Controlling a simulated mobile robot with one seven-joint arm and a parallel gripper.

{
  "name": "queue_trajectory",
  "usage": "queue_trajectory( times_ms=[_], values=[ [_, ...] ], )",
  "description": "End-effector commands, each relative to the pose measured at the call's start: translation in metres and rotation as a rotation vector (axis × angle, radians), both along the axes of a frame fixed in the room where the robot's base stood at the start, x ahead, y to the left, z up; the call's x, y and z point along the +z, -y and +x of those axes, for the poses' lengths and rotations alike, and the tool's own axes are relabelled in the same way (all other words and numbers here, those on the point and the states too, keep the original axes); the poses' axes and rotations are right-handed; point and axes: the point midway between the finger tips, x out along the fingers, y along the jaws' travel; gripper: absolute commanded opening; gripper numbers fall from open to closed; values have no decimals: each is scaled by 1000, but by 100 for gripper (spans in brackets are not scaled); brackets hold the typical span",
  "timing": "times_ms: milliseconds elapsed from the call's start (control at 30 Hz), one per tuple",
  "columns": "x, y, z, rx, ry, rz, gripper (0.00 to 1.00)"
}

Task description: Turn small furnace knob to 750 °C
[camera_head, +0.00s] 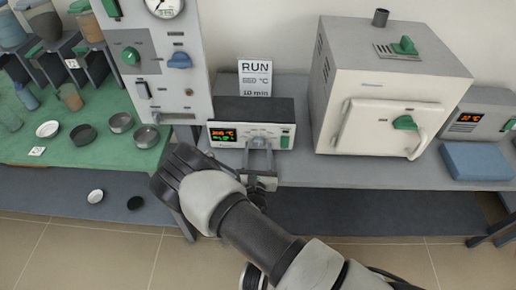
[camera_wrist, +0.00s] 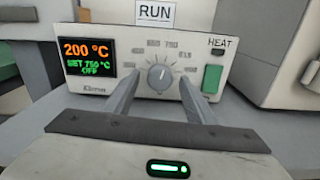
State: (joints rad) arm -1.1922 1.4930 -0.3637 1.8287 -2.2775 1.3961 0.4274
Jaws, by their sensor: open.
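The small furnace controller (camera_head: 262,135) is a low white box with a dark top on the grey bench. In the wrist view its display (camera_wrist: 88,57) reads 200 °C in orange, with green text that looks like SET 750 °C and OFF. Its grey round knob (camera_wrist: 160,77) has a light pointer line directed about straight up, near the 750 mark. My gripper (camera_wrist: 158,90) is open, its two fingers on either side of the knob with gaps visible. In the head view my gripper (camera_head: 259,150) is in front of the panel and hides the knob.
A sign reading RUN (camera_head: 256,78) stands behind the controller. A green HEAT switch (camera_wrist: 212,78) is right of the knob. A white furnace (camera_head: 385,90) stands to the right, a grey panel cabinet (camera_head: 160,60) to the left. Dishes lie on a green mat (camera_head: 90,150).

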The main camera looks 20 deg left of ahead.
Motion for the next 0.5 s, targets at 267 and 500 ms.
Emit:
queue_trajectory(
  times_ms=[267,500],
  values=[
    [-1,13,-60,4,-3,-3,51],
    [-1,27,-116,4,-3,-2,51]
  ],
)
